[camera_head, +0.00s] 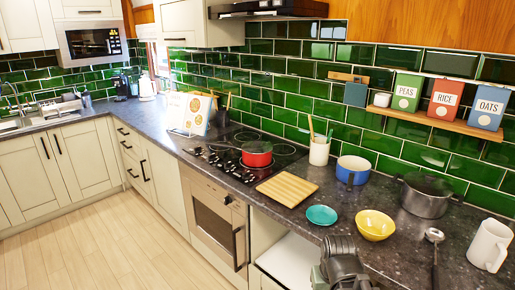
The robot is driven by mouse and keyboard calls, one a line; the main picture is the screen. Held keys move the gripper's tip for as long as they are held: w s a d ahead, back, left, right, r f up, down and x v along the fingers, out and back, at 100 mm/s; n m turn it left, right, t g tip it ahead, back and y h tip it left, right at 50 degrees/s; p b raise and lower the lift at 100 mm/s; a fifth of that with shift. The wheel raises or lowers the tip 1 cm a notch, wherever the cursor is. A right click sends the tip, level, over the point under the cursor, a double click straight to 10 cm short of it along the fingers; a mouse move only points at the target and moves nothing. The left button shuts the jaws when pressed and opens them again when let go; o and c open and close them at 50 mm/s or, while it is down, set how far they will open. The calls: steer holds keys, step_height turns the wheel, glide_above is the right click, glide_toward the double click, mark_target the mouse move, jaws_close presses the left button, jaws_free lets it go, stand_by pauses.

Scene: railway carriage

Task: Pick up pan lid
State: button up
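I cannot make out a separate pan lid for certain. A large dark grey pot (425,200) stands on the worktop at the right; its top looks dark, and I cannot tell whether a lid lies on it. A red pan (257,154) sits on the black hob (225,152) near the middle; whether it has a lid is too small to tell. A blue pot (353,170) stands between them, and its inside looks pale. Part of my dark grey arm shows at the bottom edge, in front of the worktop, well apart from these pans. No gripper fingers can be made out.
A wooden board (287,188), teal bowl (321,215), yellow bowl (374,225), ladle (434,240) and white mug (489,246) lie along the worktop's front. A utensil holder (319,151) stands behind. A wall shelf (440,119) holds tins. The floor at left is clear.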

stand_by(0.4)
steer(key=o, duration=0.6)
